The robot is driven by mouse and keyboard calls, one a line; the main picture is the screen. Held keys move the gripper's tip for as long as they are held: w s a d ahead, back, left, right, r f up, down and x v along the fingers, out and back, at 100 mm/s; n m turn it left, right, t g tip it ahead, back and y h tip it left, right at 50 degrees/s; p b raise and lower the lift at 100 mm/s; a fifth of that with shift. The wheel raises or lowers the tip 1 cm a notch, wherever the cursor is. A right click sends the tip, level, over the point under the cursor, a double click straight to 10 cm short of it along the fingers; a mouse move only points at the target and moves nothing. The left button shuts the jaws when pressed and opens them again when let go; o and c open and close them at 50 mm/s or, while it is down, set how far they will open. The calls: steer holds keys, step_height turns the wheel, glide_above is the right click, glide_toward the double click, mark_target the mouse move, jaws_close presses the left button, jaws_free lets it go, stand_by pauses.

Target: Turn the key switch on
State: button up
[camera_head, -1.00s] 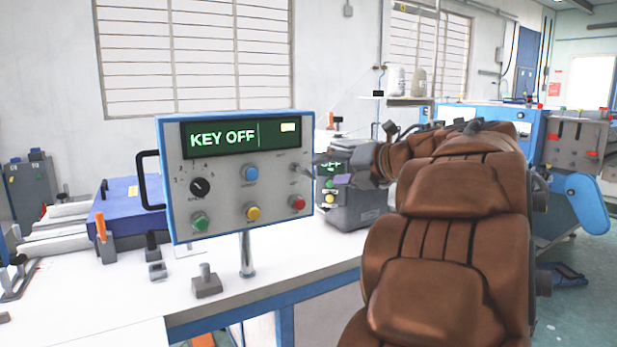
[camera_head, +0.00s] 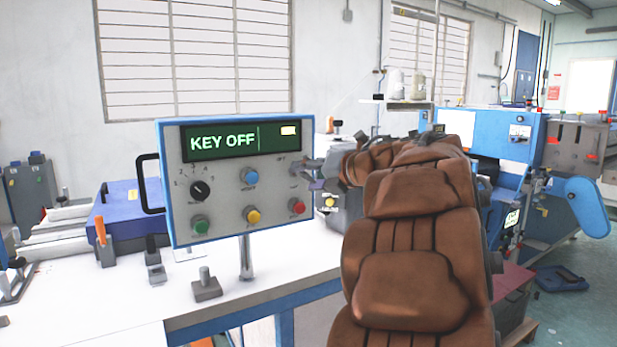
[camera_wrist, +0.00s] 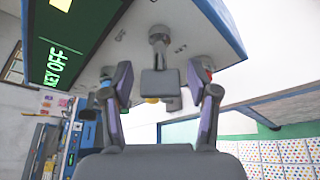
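The grey control panel (camera_head: 240,215) with a blue frame stands upright on a post, and its green display (camera_head: 219,142) reads KEY OFF. The key switch (camera_wrist: 158,36) shows as a round grey fitting on the panel face in the wrist view. A square grey piece (camera_wrist: 160,84), which looks like the key's head, appears between my fingers with a gap on both sides. My gripper (camera_wrist: 160,68) is open, its two fingers spread. In the head view my gripper (camera_head: 309,176) is at the panel's right edge, small and partly merged with the background; contact cannot be told.
The panel also carries a black rotary knob (camera_head: 200,191) and blue (camera_head: 250,176), green (camera_head: 200,225), yellow (camera_head: 253,216) and red (camera_head: 296,207) buttons. The red button is close below my gripper. The white table (camera_head: 120,305) holds small fixtures. A blue machine (camera_head: 482,130) stands behind.

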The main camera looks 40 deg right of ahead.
steer(key=c, duration=1)
steer(key=shift+o, duration=0.2)
steer(key=shift+r+p, duration=0.1)
steer(key=shift+p, duration=0.2)
steer(key=m+t+y+p, duration=0.1)
steer(key=m+p, duration=0.1)
steer(key=m, duration=0.1)
steer(key=shift+y, duration=0.3)
steer(key=m+t+y+p, duration=0.1)
steer(key=m+p, duration=0.1)
steer(key=m, duration=0.2)
steer(key=shift+f, duration=0.2)
steer(key=m+t+p, duration=0.2)
steer(key=m, duration=0.2)
steer(key=shift+m, duration=0.3)
steer(key=shift+f+m+t+h+p, duration=0.1)
steer(key=shift+m+t+h+p, duration=0.3)
steer(key=shift+m, duration=0.95)
steer(key=shift+f+m+t+h, duration=0.1)
steer(key=shift+m+t, duration=0.5)
steer(key=shift+m, duration=0.75)
